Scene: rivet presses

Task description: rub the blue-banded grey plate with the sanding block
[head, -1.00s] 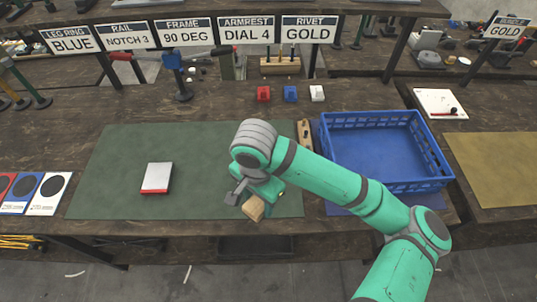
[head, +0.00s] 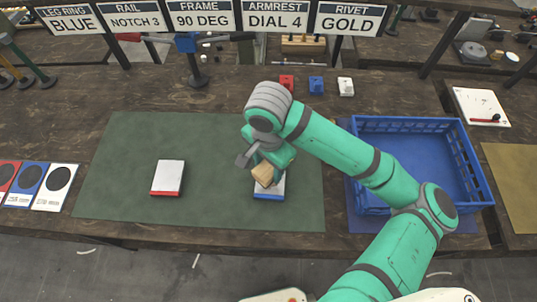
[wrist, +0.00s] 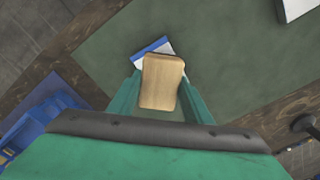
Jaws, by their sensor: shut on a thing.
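The blue-banded grey plate (head: 269,191) lies on the green mat, its blue edge toward me. The top of it is partly hidden by my gripper and the block. It also shows in the wrist view (wrist: 152,47), just beyond the block. My gripper (head: 261,165) is shut on the tan wooden sanding block (head: 266,174). The block appears between the two fingers in the wrist view (wrist: 162,82). The block is over the plate's far part in the head view. I cannot tell whether it touches the plate.
A red-banded grey plate (head: 168,177) lies left on the green mat (head: 120,150). A blue crate (head: 470,165) stands to the right. Red, blue and white blocks (head: 316,86) stand behind. Marked cards (head: 57,186) lie far left. The mat between the plates is clear.

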